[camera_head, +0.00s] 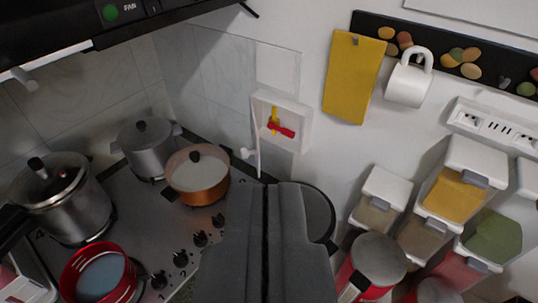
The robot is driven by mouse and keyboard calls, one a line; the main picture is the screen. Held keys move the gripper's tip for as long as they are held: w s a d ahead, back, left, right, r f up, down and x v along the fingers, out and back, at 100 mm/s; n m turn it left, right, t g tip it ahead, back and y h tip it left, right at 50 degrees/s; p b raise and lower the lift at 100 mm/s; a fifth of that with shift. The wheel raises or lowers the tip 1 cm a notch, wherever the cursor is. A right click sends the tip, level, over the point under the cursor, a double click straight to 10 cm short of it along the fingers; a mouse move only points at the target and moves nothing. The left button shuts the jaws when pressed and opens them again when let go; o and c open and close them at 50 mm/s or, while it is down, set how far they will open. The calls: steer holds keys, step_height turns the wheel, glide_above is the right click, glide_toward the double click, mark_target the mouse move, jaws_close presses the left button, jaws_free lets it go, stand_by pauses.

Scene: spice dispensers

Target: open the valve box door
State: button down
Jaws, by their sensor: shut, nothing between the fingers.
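The white valve box (304,133) is on the wall near the middle of the picture. Its inside shows, with a red valve handle (283,130) and a yellow piece (274,115). The door (256,140) appears as a thin white panel at the box's left side, seen nearly edge-on and swung outward. A small white knob (246,153) is on the door's left face. My gripper (268,186) is shut and empty, with its dark fingers below the box and door in the picture. They appear apart from the door, but depth is hard to judge.
A stove (135,222) with several pots is at the left. An orange pan (199,182) sits close to the door. A clear panel (279,68) is above the box. Spice dispensers (450,195) and a red canister (379,260) are at the right. A hood (75,35) hangs at upper left.

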steer(key=w+a+f+m+y+b, duration=0.3)
steer(key=w+f+y, duration=0.65)
steer(key=w, duration=0.55)
steer(key=w+d+f+m, duration=0.2)
steer(key=w+f+m, duration=0.1)
steer(key=f, duration=0.5)
steer(key=w+d+f+m+h+b, duration=0.1)
steer(key=w+d+f+m, duration=0.2)
steer(key=w+f, duration=0.3)
steer(key=w+d+f+m+t+h+b, duration=0.1)
steer(key=w+f+m, duration=0.3)
steer(key=f, duration=0.7)
steer(key=shift+w+d+f+m+h, duration=0.15)
steer(key=shift+d+m+h, duration=0.15)
steer(key=shift+d, duration=0.4)
steer(key=p+x, duration=0.1)
steer(key=x, duration=0.8)
steer(key=shift+w, duration=0.4)
steer(key=shift+a, duration=0.1)
